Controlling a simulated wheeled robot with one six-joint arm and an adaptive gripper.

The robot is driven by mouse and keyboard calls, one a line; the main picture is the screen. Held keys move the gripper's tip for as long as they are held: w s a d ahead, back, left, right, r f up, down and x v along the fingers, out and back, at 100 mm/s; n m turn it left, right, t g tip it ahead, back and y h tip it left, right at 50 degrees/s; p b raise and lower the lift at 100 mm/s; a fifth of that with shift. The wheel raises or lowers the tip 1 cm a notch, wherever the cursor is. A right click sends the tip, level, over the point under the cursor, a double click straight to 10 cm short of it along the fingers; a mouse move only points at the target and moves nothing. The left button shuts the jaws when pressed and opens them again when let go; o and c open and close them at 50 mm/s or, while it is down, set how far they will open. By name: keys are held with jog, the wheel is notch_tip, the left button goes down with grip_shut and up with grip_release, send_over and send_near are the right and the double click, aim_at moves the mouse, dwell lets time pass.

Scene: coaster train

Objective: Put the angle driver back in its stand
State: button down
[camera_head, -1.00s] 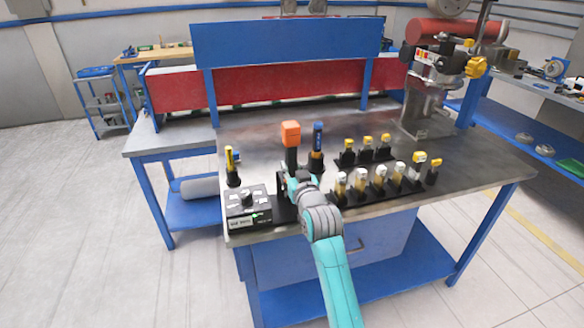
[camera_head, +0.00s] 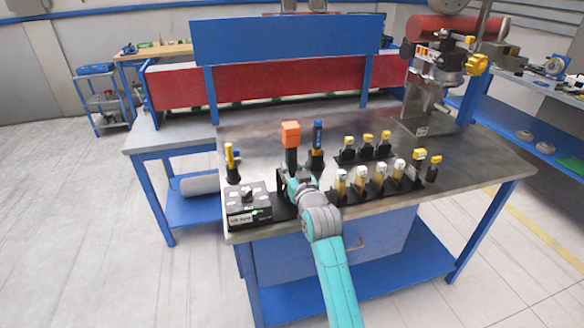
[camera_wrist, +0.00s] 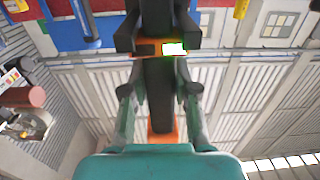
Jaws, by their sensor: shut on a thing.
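The angle driver (camera_head: 291,136) is upright, with an orange block on top and a black body below. My gripper (camera_head: 297,182) is at its lower body, partly hidden by my own wrist. In the wrist view my gripper (camera_wrist: 157,92) is shut on the black body of the angle driver (camera_wrist: 158,85), with a finger on each side. A dark piece that may be the stand (camera_head: 284,210) shows on the table beside my wrist. I cannot tell whether the driver's lower end is in it or above it.
A black control box (camera_head: 246,203) sits left of my gripper. A blue-topped tool (camera_head: 317,138) stands close on the right, and a yellow-topped tool (camera_head: 229,155) on the left. Several yellow tools stand in a rack (camera_head: 388,188) to the right. The steel tabletop (camera_head: 265,150) behind is clear.

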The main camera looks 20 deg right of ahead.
jog(key=shift+r, duration=0.1)
jog(key=c, duration=0.8)
grip_release()
jog(key=shift+f, duration=0.35)
jog(key=s, duration=1.2)
jog(key=s+f+g, duration=0.1)
jog(key=s+f, duration=0.7)
jog(key=s, duration=0.4)
jog(key=s+f, duration=0.8)
jog(key=s, duration=0.4)
jog(key=s+r+g, duration=0.1)
jog(key=s+g, duration=0.1)
jog(key=s, duration=2.5)
jog(key=shift+s+r, duration=0.35)
jog(key=shift+r, duration=0.05)
